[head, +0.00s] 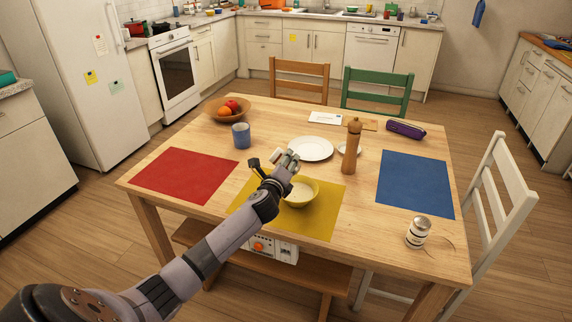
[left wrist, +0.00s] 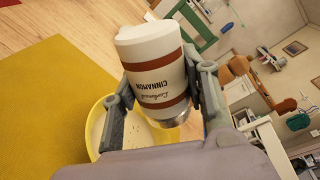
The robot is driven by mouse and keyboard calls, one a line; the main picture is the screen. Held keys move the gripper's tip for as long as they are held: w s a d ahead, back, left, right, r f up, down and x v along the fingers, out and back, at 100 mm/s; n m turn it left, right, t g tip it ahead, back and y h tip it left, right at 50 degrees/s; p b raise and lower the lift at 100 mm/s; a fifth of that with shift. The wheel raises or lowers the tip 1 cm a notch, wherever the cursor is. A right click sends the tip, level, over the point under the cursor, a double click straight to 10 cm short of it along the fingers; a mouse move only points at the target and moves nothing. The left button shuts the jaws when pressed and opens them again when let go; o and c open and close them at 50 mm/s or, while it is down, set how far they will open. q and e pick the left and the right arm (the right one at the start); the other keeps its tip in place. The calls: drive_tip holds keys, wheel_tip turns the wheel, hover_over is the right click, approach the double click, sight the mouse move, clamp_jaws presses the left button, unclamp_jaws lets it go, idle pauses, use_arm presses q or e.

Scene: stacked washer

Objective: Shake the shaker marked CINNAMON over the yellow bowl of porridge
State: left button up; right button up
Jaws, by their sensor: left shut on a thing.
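My left gripper (head: 282,165) is shut on the white shaker with brown bands (left wrist: 158,62), and the word CINNAMON reads upside down in the left wrist view. Its metal end points down in that view, towards the yellow bowl (left wrist: 94,128). In the head view the gripper is just above and behind the yellow bowl (head: 312,194), which stands on the yellow mat and holds pale porridge (head: 301,191). In the left wrist view small dark specks show on the porridge, partly hidden by a finger. My right gripper is not in view.
A red mat (head: 185,175) and a blue mat (head: 415,183) lie clear on either side.

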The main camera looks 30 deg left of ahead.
use_arm(q)
drive_tip(key=shift+r, duration=0.1)
wheel_tip(320, 180, up, 6)
drive_tip(key=p, duration=0.5)
wheel_tip(320, 180, down, 7)
drive_tip(key=b, duration=0.4)
drive_tip(key=shift+r, duration=0.35)
drive_tip(key=shift+r+p, duration=2.45)
drive_tip(key=shift+r, duration=0.15)
